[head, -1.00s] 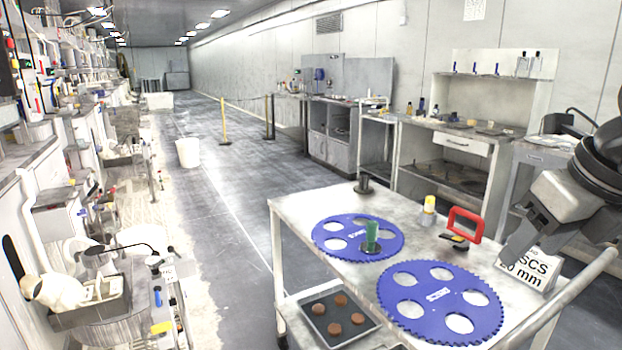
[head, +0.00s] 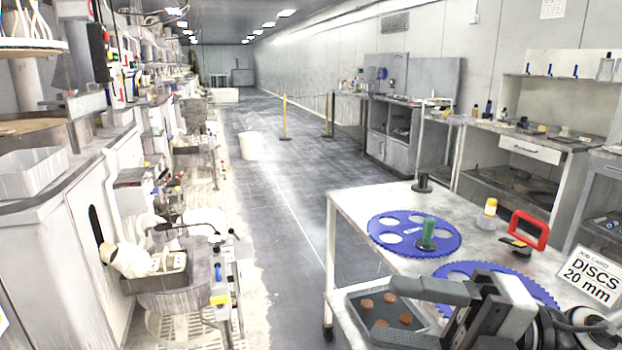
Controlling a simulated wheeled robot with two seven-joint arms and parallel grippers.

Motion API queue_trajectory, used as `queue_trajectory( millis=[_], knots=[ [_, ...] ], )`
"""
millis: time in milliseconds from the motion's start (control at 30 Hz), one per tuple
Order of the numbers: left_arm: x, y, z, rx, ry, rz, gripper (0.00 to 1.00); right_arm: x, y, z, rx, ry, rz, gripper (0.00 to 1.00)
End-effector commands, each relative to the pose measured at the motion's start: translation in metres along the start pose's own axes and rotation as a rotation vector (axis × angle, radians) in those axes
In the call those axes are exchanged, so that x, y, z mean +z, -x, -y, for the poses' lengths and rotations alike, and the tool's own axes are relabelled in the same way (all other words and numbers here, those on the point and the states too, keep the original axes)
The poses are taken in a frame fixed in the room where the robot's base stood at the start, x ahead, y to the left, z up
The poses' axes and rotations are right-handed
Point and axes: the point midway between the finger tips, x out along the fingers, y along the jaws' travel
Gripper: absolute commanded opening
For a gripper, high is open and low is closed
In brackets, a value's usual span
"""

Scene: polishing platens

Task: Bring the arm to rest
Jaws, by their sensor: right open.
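My right gripper (head: 385,311) comes in from the lower right. It is open, its two fingers pointing left with a gap between them, and nothing shows between them. In the picture it overlaps the tray (head: 352,303) of brown discs and the front of the cart (head: 352,214). The near blue toothed disc (head: 453,268) is partly hidden behind my right arm. The far blue toothed disc (head: 384,234) lies flat on the cart top, with a green cup-like piece (head: 427,234) on it. My left gripper is out of view.
The cart top also holds a black spindle (head: 422,185), a yellow-capped bottle (head: 489,210), a red-handled tool (head: 529,228) and a job card (head: 590,276). A cluttered bench (head: 78,230) runs along the left.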

Motion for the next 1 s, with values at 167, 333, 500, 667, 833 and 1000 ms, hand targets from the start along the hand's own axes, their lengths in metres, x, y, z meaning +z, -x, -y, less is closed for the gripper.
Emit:
queue_trajectory(
  millis=[167,333,500,667,833,1000],
  knots=[
    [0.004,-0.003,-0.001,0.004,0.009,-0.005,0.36,0.051,0.034,0.071,0.471,-0.580,0.558,0.55],
    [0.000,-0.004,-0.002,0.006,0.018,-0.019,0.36,0.044,0.078,0.189,0.565,-1.058,1.014,0.55],
    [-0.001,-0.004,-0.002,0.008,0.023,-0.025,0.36,-0.009,0.096,0.282,0.516,-1.424,1.299,0.55],
    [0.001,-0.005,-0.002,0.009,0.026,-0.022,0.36,-0.050,0.098,0.324,0.458,-1.622,1.421,0.55],
    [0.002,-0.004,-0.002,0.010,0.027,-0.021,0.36,-0.062,0.098,0.335,0.437,-1.681,1.452,0.55],
    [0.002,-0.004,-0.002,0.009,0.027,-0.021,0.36,-0.062,0.098,0.334,0.437,-1.679,1.451,0.55]
  ],
)
